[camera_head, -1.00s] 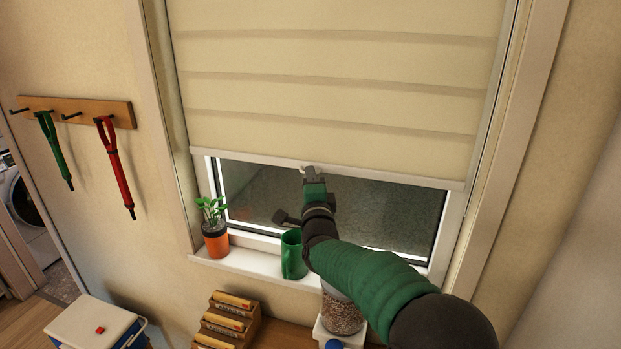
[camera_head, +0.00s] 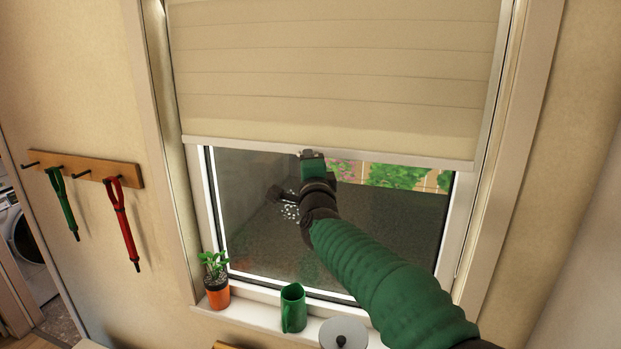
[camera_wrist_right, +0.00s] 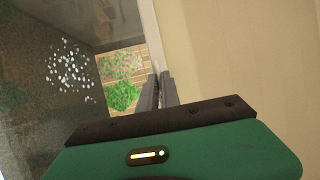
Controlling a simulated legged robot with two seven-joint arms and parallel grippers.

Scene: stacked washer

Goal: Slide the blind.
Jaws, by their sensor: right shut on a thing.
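The cream blind (camera_head: 330,75) covers the upper part of the window in the head view, and its pale bottom bar (camera_head: 400,159) runs across the glass. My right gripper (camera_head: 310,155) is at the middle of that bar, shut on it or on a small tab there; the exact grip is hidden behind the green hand. In the right wrist view the two dark fingers (camera_wrist_right: 157,92) are close together at the edge of the blind (camera_wrist_right: 225,60). My left gripper is not in view.
A wall rack (camera_head: 90,170) with green and red straps hangs left. Window frame sides flank the blind.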

